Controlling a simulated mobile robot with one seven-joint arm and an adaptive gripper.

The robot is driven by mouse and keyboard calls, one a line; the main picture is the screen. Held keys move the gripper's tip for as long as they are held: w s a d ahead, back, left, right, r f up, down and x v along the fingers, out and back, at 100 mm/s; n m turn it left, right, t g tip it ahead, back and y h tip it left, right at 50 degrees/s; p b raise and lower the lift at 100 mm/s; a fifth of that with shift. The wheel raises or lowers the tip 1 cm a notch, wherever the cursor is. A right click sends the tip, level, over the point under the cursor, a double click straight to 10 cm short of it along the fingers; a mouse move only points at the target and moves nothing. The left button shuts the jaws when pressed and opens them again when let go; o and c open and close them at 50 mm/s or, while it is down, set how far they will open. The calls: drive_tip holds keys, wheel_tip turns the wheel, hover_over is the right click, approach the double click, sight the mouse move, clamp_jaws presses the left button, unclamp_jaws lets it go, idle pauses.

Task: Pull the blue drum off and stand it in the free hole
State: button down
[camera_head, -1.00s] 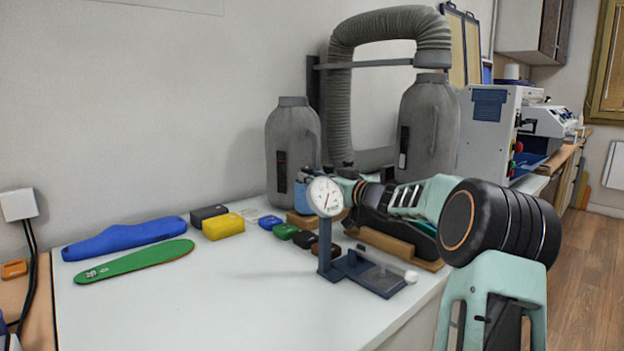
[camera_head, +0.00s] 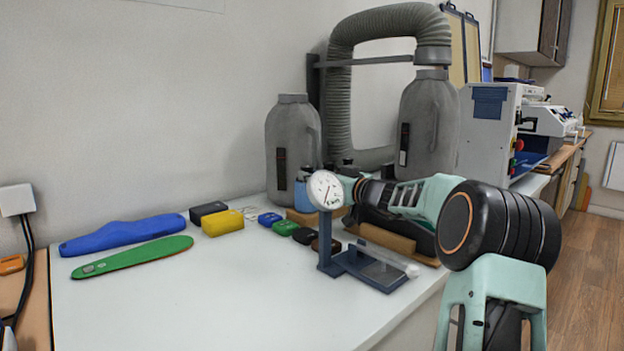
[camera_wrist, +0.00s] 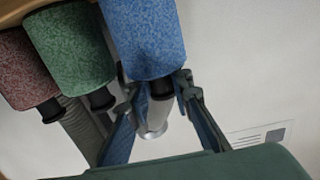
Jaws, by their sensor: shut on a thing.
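The blue drum (camera_wrist: 145,38) is speckled and hangs into the top of the wrist view, with a dark collar and pale shaft (camera_wrist: 158,108) at its near end. My gripper (camera_wrist: 160,88) is shut on the blue drum's collar and shaft end, one finger on each side. In the head view the blue drum (camera_head: 302,196) shows small by the left grey bottle, and my gripper is mostly hidden behind the dial gauge. A green drum (camera_wrist: 70,48) and a dark red drum (camera_wrist: 25,70) sit beside it in the wrist view. I cannot make out the free hole.
The dial gauge (camera_head: 325,190) stands close in front of my gripper. Grey bottles (camera_head: 292,150) and a ribbed hose (camera_head: 340,90) stand behind. The front of the white table (camera_head: 210,300) is clear.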

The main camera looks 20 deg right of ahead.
idle(0.4)
drive_tip(key=c, duration=1.7)
unclamp_jaws()
drive_tip(key=shift+o, duration=0.5)
drive_tip(key=shift+o, duration=1)
drive_tip(key=shift+s+d+r, duration=0.1)
drive_tip(key=shift+s+r, duration=0.1)
drive_tip(key=shift+r, duration=1.3)
drive_tip(key=shift+s+d+r, duration=0.1)
drive_tip(key=shift+s+r, duration=0.1)
drive_tip(key=shift+r, duration=1.3)
